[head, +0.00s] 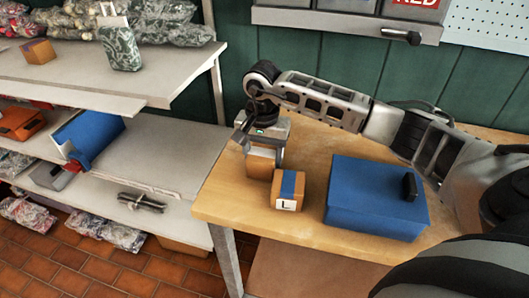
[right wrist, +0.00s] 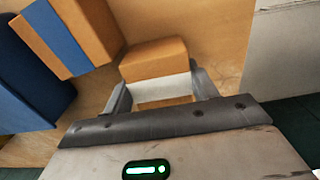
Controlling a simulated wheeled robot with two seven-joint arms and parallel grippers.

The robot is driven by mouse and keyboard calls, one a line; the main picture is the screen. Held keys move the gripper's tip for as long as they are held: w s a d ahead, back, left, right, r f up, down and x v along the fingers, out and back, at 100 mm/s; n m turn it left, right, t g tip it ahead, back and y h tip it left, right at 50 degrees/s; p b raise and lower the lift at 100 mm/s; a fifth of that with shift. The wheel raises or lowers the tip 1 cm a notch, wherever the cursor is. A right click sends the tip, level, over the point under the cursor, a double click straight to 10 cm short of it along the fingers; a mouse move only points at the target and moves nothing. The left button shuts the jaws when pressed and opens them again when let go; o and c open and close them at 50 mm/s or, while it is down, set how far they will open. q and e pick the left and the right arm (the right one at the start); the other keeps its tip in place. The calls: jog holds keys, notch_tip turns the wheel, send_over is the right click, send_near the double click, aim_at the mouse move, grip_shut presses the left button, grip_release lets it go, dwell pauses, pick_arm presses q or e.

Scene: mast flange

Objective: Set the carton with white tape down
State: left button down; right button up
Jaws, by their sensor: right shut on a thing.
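The carton with white tape (head: 261,164) is a small brown box held between the fingers of my right gripper (head: 264,147), over the left end of the wooden table (head: 225,205). In the right wrist view, the carton (right wrist: 153,60) sits between both fingers, its white band (right wrist: 162,88) facing the gripper. I cannot tell whether its underside touches the tabletop. My left gripper is not in view.
A carton with blue tape (head: 288,189) and an "L" label stands close in front of the held one. A blue box (head: 375,200) with a black handle stands to its right. Shelves (head: 150,160) with bags and boxes are left, beyond the table edge.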

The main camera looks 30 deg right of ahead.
jog(key=shift+s+d+f, duration=0.15)
jog(key=shift+f, duration=0.25)
jog(key=o, duration=1)
jog(key=shift+o, duration=0.7)
jog(key=shift+r, duration=0.15)
